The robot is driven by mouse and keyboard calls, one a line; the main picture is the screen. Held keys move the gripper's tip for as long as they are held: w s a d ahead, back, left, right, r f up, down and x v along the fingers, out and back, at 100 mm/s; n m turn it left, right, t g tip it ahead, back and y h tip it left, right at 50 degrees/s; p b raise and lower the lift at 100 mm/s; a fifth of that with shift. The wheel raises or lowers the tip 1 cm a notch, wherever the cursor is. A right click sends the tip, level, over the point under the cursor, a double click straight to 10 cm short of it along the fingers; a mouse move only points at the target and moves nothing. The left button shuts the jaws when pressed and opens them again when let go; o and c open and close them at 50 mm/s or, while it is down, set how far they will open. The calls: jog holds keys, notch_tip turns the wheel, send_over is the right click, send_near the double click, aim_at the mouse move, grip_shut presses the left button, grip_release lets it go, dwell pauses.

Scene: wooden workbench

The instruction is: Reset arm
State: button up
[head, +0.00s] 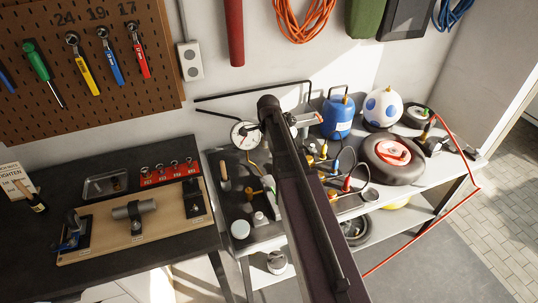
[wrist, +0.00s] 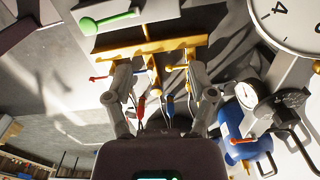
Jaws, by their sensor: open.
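The task names only my arm. In the head view my dark arm runs from the bottom edge up over the middle of the light bench and hides part of what stands there; I cannot make out my fingers there. In the wrist view my gripper (wrist: 159,78) has its two grey fingers spread wide apart. A yellow T-shaped frame (wrist: 150,48) shows beyond the fingertips, with small red, blue and yellow parts seen between the fingers. I see nothing held. Whether a finger touches the frame I cannot tell.
A dial gauge (head: 244,135), blue tank (head: 338,117), white tank with blue spots (head: 383,107) and a tyre (head: 393,158) crowd the light bench. A wooden board (head: 92,247) with fixtures lies on the dark bench. A pegboard (head: 85,70) with tools hangs behind.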

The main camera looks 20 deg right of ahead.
jog(key=shift+s+a+f+n, duration=0.2)
jog(key=shift+s+n, duration=0.1)
dwell(0.4)
jog(key=s+a+f+n+b, duration=0.1)
jog(key=s+a+n, duration=0.4)
jog(key=s+n, duration=0.3)
jog(key=s+a+f+n+b, duration=0.2)
jog(key=s+a+n, duration=0.3)
jog(key=s+n, duration=0.4)
jog(key=shift+a+f+n, duration=0.15)
jog(key=shift+a+n, duration=0.05)
jog(key=shift+n, duration=0.8)
jog(key=shift+s, duration=0.1)
jog(key=shift+c, duration=1)
